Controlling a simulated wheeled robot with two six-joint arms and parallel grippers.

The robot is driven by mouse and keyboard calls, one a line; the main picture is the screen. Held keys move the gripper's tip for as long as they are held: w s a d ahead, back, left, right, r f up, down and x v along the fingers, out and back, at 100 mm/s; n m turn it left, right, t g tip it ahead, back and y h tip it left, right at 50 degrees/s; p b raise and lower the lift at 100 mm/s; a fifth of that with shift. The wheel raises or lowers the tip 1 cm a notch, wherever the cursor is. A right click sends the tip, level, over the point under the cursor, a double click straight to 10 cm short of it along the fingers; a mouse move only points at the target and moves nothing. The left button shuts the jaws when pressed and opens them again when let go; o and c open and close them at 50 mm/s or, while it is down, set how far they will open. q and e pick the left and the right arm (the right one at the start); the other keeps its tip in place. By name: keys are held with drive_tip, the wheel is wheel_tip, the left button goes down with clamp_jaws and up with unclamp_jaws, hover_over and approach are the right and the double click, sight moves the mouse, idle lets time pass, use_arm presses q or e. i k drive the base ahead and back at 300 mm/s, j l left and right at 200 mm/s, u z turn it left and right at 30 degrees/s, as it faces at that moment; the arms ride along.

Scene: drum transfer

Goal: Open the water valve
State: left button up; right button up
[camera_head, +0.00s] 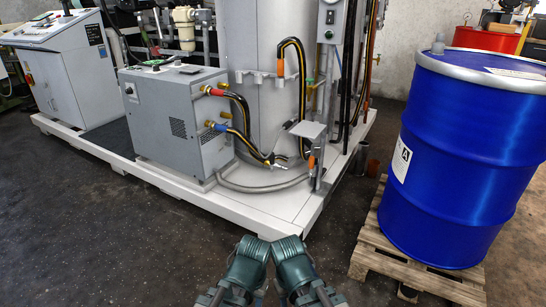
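I cannot tell for certain which fitting is the water valve. A grey box unit (168,127) on the white skid has a red-collared hose fitting (213,91) and a blue-collared hose fitting (219,127) on its right side. Black-and-yellow hoses (240,112) run from them. An orange handle (280,66) is at the upper hose by the grey tank, and another orange handle (312,161) is low by the skid's right corner.
The white skid (190,198) carries the grey tank (252,45) and a control cabinet (70,75). A blue drum (462,160) stands on a wooden pallet (372,240) at right. A red drum (487,40) is behind it. Dark floor (120,235) is clear at front left.

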sight(271, 158)
drive_tip(key=i+l+u, duration=0.1)
drive_tip(key=i+l, duration=0.25)
drive_tip(key=i+l+u, duration=0.15)
drive_tip(key=i+l, duration=0.2)
drive_tip(key=i+l+u, duration=0.1)
drive_tip(key=i+l, duration=0.25)
drive_tip(key=l, duration=0.15)
drive_tip(key=i+l+u, duration=0.15)
drive_tip(key=i+l, duration=0.15)
drive_tip(key=l, duration=0.2)
